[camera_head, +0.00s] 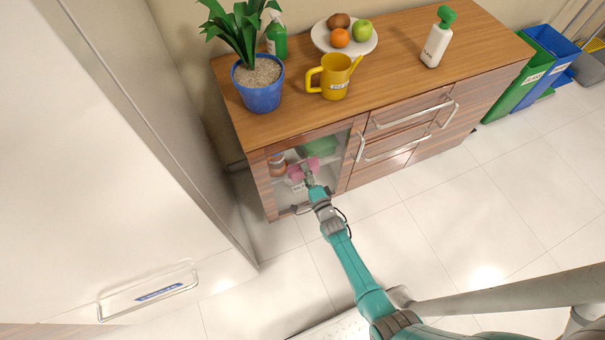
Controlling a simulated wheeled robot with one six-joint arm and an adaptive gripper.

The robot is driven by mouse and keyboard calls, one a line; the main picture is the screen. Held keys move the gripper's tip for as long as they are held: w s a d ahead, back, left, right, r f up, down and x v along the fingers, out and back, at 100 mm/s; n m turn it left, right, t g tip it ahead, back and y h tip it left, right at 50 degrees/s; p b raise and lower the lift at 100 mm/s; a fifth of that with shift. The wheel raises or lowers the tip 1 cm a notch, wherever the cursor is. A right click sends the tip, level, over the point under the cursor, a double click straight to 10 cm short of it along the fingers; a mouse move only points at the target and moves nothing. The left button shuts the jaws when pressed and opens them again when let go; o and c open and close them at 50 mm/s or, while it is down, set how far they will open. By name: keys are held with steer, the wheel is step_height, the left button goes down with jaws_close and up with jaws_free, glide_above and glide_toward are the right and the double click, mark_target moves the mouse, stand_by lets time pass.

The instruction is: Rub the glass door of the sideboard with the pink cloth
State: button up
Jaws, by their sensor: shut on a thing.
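The wooden sideboard (385,75) stands against the back wall. Its glass door (334,168) is at the left of its front and looks shut, with a metal handle along its right side. My gripper (306,176) is in front of the glass, shut on the pink cloth (303,166). The cloth is at the glass, left of the door's middle; I cannot tell whether it touches the pane. My gripper and arm hide part of the lower door. A green thing and a brown thing show dimly behind the glass.
On the sideboard top are a potted plant (260,88), a green spray bottle (277,40), a yellow watering can (335,78), a fruit plate (320,38) and a white bottle (437,42). A white cabinet (120,130) stands close on the left. The tiled floor (470,220) at right is clear.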

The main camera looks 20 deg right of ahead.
mark_target(297, 178)
steer(key=shift+w+d, duration=0.2)
steer(key=shift+d, duration=1.65)
steer(key=shift+s+d, duration=0.1)
steer(key=shift+d, duration=1.55)
steer(key=shift+a, duration=0.45)
steer(key=shift+c, duration=0.4)
steer(key=shift+s+a, duration=0.1)
steer(key=shift+a, duration=4.75)
steer(key=shift+s, duration=2.85)
